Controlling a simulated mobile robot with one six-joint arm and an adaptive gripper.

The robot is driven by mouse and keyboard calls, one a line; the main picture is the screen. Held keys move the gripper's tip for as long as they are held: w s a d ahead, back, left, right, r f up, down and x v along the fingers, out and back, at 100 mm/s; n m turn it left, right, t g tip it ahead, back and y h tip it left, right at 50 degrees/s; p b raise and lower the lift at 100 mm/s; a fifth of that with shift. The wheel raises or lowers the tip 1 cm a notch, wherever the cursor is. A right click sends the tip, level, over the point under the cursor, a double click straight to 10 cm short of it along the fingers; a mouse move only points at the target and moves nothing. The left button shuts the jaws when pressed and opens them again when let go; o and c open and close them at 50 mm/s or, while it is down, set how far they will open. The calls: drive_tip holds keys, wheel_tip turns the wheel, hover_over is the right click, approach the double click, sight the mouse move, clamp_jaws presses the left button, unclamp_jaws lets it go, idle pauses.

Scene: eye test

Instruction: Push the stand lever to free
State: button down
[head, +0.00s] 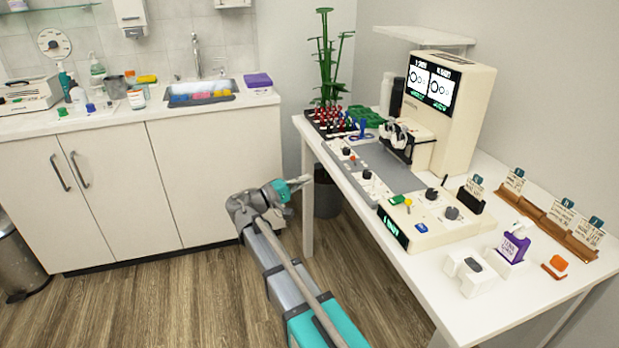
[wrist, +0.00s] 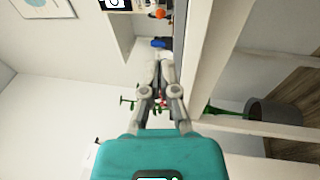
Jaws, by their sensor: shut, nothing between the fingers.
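My gripper (head: 305,180) is shut and empty beside the left edge of the white table (head: 520,312) in the head view. In the wrist view its fingers (wrist: 162,65) are together. A cream instrument (head: 468,105) with a lit double screen stands at the table's back. In front of it is a grey plate (head: 398,178) with small dark knobs or levers (head: 366,175) along its left side. I cannot tell which of these is the stand lever or how it is set. My gripper is apart from them, left of the table edge.
A cream control box (head: 437,232) with buttons, a purple-labelled bottle (head: 514,243) and card racks (head: 548,222) fill the table's right part. Red and blue pieces (head: 340,120) stand at its far left. A dark bin (head: 327,195) is under the table. A sink counter (head: 130,118) is at left; open floor lies between.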

sight(352, 157)
drive_tip(key=p+x, duration=0.2)
drive_tip(key=x, duration=1)
drive_tip(key=shift+w+d+r, duration=0.1)
drive_tip(key=shift+d+r, duration=0.05)
drive_tip(key=shift+d, duration=0.2)
drive_tip(key=shift+d+r+g+y+p, duration=0.2)
drive_tip(key=shift+r+g+y+p, duration=0.45)
drive_tip(key=shift+p, duration=1.6)
drive_tip(key=y+p, duration=0.1)
drive_tip(key=p, duration=0.1)
drive_tip(key=y+p, duration=0.1)
drive_tip(key=p, duration=0.1)
drive_tip(key=shift+w+d+r+m, duration=0.1)
drive_tip(key=shift+d+r+m, duration=0.15)
drive_tip(key=shift+r+m, duration=0.1)
drive_tip(key=y+p, duration=0.1)
drive_tip(key=p, duration=0.1)
drive_tip(key=g+y+p, duration=0.1)
drive_tip(key=p, duration=0.1)
drive_tip(key=shift+w+d+r, duration=0.15)
drive_tip(key=shift+d, duration=0.25)
drive_tip(key=shift+f, duration=0.25)
drive_tip(key=shift+r, duration=0.15)
drive_tip(key=shift+r+p, duration=0.6)
drive_tip(key=shift+r, duration=0.05)
